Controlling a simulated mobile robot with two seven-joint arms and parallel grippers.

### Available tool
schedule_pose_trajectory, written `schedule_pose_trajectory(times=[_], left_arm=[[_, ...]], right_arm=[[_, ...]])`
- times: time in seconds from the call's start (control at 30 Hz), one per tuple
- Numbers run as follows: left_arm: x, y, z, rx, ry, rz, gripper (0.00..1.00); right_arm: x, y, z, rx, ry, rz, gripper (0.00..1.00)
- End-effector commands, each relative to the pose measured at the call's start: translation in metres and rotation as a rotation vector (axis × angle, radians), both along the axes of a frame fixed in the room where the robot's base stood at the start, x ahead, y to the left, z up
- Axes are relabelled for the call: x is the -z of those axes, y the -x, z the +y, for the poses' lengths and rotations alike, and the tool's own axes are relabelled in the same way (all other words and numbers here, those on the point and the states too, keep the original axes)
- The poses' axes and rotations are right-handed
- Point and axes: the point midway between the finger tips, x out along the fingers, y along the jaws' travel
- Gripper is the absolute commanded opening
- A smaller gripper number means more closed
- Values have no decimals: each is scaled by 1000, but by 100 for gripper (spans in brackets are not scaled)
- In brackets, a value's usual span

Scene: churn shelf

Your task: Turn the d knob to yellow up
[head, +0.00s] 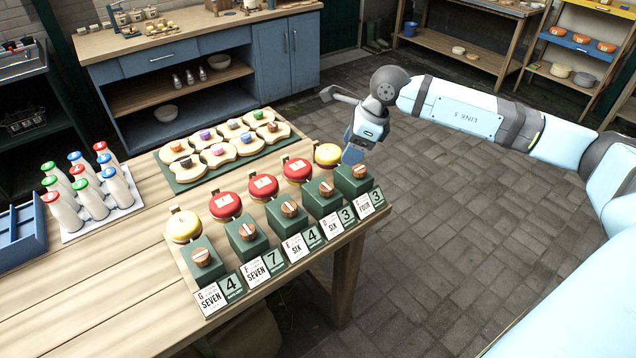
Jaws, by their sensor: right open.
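A row of green blocks with wooden knobs stands along the table's front right edge, with lettered cards before them. By card order, the d knob (326,188) is the fourth from the left, though its letter is too small to read surely. The round disc (296,169) behind it shows red up. My right gripper (352,155) is open and empty, pointing down at the table's right end, near the last yellow disc (328,154) and last knob (359,170). It is beyond and to the right of the d knob, apart from it. My left gripper is out of view.
Other discs show a yellow one (183,226) at far left and red ones between. Behind them is a green board (186,183) with topped bread slices. Capped bottles (90,198) stand at left beside a blue tray (22,236). The wooden table (100,290) is clear at front left.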

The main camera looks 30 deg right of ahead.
Motion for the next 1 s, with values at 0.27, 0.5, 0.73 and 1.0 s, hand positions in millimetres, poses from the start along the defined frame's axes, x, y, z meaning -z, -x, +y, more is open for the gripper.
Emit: schedule_pose_trajectory(times=[0.27,0.5,0.73,1.0], left_arm=[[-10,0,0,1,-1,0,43],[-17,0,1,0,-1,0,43],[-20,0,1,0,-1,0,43],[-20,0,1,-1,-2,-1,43]], right_arm=[[46,-11,17,-1,-8,5,64],[91,-24,31,-1,-9,2,64],[117,-31,40,-1,-8,1,64],[123,-33,41,-1,-8,0,64]])
